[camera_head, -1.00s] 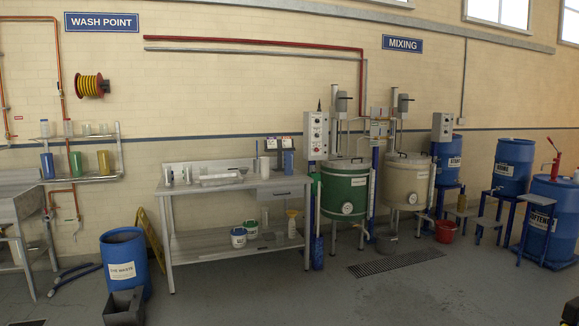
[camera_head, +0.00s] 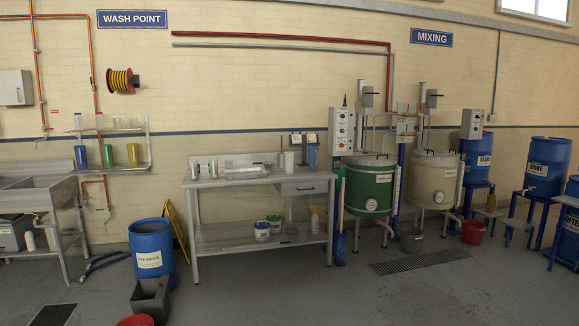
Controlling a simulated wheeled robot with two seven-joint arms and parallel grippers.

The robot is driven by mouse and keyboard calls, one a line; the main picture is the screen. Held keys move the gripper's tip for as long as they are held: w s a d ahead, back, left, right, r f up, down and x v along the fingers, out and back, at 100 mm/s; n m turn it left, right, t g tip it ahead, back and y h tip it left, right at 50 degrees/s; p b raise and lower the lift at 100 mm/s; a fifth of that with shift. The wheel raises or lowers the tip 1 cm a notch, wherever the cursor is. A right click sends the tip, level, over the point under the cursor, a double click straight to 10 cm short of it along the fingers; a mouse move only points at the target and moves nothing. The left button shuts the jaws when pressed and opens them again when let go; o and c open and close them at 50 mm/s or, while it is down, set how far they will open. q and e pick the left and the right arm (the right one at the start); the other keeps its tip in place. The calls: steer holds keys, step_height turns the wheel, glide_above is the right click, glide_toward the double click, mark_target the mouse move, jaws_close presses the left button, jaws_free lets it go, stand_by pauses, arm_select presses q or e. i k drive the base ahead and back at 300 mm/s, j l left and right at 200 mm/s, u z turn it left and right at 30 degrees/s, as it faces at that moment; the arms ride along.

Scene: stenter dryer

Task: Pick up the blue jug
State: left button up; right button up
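Neither of my grippers shows in the head view.
A blue waste drum (camera_head: 152,255) and a grey bin (camera_head: 150,298) stand on the floor left of the workbench. A sink (camera_head: 40,190) is at the far left. Mixing vats (camera_head: 369,185) stand to the right. The floor in front of the bench is clear.

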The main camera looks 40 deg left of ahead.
mark_target(313, 151)
steer(key=i+j+u, duration=0.35)
steer(key=j, duration=0.15)
steer(key=i+j+u, duration=0.65)
steer(key=i, duration=0.25)
steer(key=i+j+u, duration=0.35)
steer(key=i, duration=0.15)
steer(key=i+u, duration=0.35)
steer(key=i, duration=0.15)
steer(key=i+j+z, duration=0.1)
steer(key=i+z, duration=0.2)
steer(key=i, duration=0.25)
steer(key=i+j+z, duration=0.3)
steer(key=i, duration=0.2)
steer(key=i+j+z, duration=0.3)
steer(key=i, duration=0.2)
steer(key=l, duration=0.1)
